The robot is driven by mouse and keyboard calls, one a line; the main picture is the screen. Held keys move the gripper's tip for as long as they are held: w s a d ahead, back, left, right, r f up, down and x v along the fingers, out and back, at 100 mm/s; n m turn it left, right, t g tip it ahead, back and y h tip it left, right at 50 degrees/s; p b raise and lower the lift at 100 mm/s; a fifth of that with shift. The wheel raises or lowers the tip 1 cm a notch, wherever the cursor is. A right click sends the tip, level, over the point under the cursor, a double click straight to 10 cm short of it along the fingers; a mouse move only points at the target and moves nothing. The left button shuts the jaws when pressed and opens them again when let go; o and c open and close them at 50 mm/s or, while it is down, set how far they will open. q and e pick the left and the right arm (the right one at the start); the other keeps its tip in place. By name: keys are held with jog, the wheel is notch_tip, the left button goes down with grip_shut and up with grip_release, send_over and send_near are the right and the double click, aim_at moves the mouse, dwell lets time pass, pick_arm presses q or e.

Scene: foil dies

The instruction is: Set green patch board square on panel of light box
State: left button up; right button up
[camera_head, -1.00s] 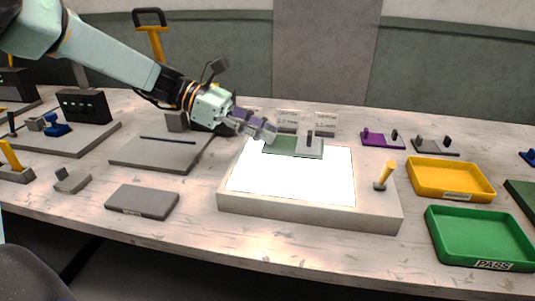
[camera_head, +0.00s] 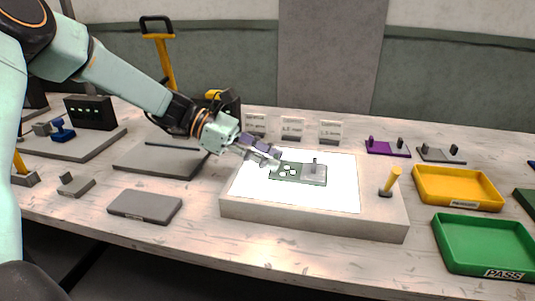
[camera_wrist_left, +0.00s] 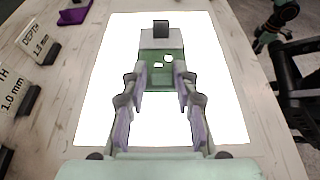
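The green patch board (camera_head: 293,171) has bright cut-outs and a grey end block with an upright dark knob. It is over the lit white panel (camera_head: 330,195) of the light box (camera_head: 300,220). In the left wrist view the board (camera_wrist_left: 160,78) looks roughly in line with the panel's long sides (camera_wrist_left: 215,100). My left gripper (camera_head: 272,159) has its fingers (camera_wrist_left: 160,95) along both sides of the board's near end, shut on it. Whether the board touches the panel I cannot tell.
A yellow tray (camera_head: 455,186) and a green PASS tray (camera_head: 484,245) are to the right. Small signs (camera_head: 292,128) and a purple piece (camera_head: 388,148) stand behind. A grey block (camera_head: 145,206) lies front left.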

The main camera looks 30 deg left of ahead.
pick_arm(q)
jog(key=shift+o, duration=1.2)
jog(key=shift+w, duration=0.1)
jog(key=shift+d, duration=0.1)
jog(key=shift+r, duration=0.1)
jog(key=shift+r, duration=0.25)
jog(key=p+v, duration=0.3)
jog(key=v, duration=0.9)
jog(key=shift+p, duration=0.3)
jog(key=shift+f, duration=0.15)
